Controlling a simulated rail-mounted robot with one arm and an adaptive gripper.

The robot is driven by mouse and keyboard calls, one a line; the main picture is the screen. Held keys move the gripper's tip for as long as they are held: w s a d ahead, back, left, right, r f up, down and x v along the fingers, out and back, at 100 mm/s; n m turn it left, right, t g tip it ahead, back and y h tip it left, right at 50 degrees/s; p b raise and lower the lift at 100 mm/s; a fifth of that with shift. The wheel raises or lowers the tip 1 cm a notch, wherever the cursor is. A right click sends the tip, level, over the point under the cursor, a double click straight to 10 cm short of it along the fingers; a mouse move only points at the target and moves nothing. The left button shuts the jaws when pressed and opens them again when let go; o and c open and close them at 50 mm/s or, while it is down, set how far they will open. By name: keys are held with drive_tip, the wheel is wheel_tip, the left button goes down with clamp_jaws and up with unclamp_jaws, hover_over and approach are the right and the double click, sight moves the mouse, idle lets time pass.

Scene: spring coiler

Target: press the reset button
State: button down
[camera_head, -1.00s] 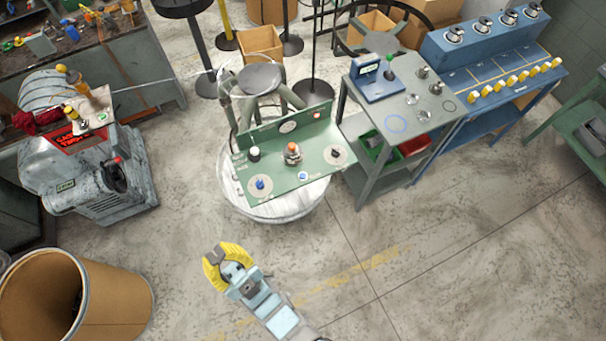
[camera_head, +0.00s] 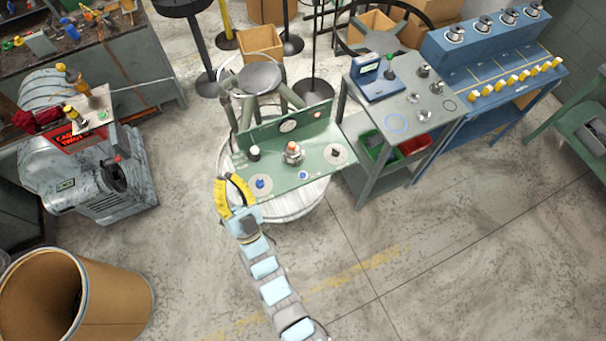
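A green control panel (camera_head: 318,167) stands on a round white drum in the middle of the view. It bears a blue button (camera_head: 260,183) at its near left corner, an orange-topped button (camera_head: 292,148) in the middle, a black-and-white knob (camera_head: 254,153), a dark knob (camera_head: 335,152) and a small blue-and-white disc (camera_head: 303,175). No label is readable, so I cannot tell which is the reset button. My gripper (camera_head: 226,179), with yellow fingers, is just left of the blue button. Its fingertips come together with nothing visible between them. I cannot tell its height or any contact.
A grey table (camera_head: 405,103) with a blue device and knobs stands right of the panel, beside a blue bench (camera_head: 490,75). A grey machine (camera_head: 88,165) stands at left, and an open brown drum (camera_head: 115,305) at lower left. The floor at lower right is clear.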

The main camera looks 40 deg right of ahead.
drive_tip(key=w+d+f+m+g+h, duration=0.1)
drive_tip(key=w+d+f+m+g, duration=0.2)
drive_tip(key=w+d+f+g, duration=0.25)
drive_tip(key=w+d+f+m+g, duration=0.2)
drive_tip(key=w+d+f+m, duration=0.15)
drive_tip(key=d+f, duration=0.4)
drive_tip(key=w+d+f+m+g+y, duration=0.1)
drive_tip(key=d+f+m+g+y, duration=0.1)
drive_tip(key=d+f, duration=0.2)
drive_tip(key=d+f+m+g+y, duration=0.2)
drive_tip(key=d+f+g, duration=0.1)
drive_tip(key=d+f, duration=0.2)
drive_tip(key=w+d+f+m+g+y+b, duration=0.1)
drive_tip(key=d+f+m+g+y, duration=0.1)
drive_tip(key=d+f, duration=0.3)
drive_tip(key=shift+w+f+g+y, duration=0.3)
drive_tip(key=shift+f+g+y, duration=0.25)
drive_tip(key=shift+f, duration=0.3)
drive_tip(key=s+m+g+y, duration=0.1)
drive_tip(key=s+y, duration=0.1)
drive_tip(key=y, duration=0.1)
drive_tip(key=m+g+y, duration=0.1)
drive_tip(key=g+y, duration=0.1)
drive_tip(key=y, duration=0.2)
hover_over(303, 175)
drive_tip(key=w, duration=0.1)
drive_tip(key=shift+w+r+h, duration=0.15)
drive_tip(key=shift+r+h, duration=0.1)
drive_tip(key=shift+r, duration=0.05)
